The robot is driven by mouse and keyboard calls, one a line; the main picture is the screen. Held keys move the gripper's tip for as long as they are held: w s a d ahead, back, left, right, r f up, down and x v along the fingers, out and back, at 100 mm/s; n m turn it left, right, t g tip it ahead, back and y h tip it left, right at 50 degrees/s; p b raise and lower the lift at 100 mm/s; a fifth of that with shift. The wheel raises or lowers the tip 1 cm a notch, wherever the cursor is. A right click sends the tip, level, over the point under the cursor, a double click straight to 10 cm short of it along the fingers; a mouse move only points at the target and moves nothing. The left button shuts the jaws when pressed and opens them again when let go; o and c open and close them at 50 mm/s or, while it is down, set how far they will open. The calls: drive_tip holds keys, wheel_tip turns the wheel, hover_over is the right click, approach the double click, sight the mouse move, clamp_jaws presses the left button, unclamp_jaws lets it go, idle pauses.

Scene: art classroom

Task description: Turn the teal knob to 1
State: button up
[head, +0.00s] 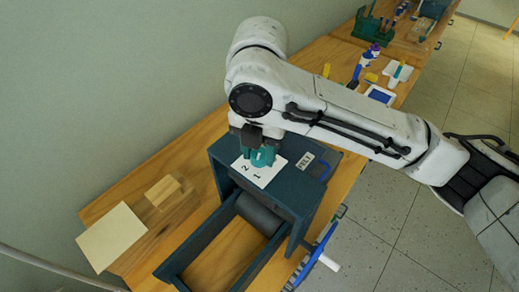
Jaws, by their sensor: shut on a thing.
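The teal knob (263,157) sits on top of a dark blue-grey box-shaped device (226,152) on the wooden table. A white dial card (266,178) under the knob shows the numbers 2 and 1 on its near side. My gripper (258,146) points down from above and is shut on the teal knob. The arm hides the far side of the card and part of the knob, so I cannot tell clearly which number the knob points to.
A label reading FELT (305,160) lies on the device. Bottles (368,58) and supplies stand farther back.

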sight(260, 153)
drive_tip(key=shift+n, duration=0.4)
drive_tip(key=o, duration=1.1)
drive_tip(key=shift+r, duration=0.1)
wheel_tip(260, 153, up, 11)
drive_tip(key=shift+f+b, duration=0.2)
drive_tip(key=shift+b, duration=0.35)
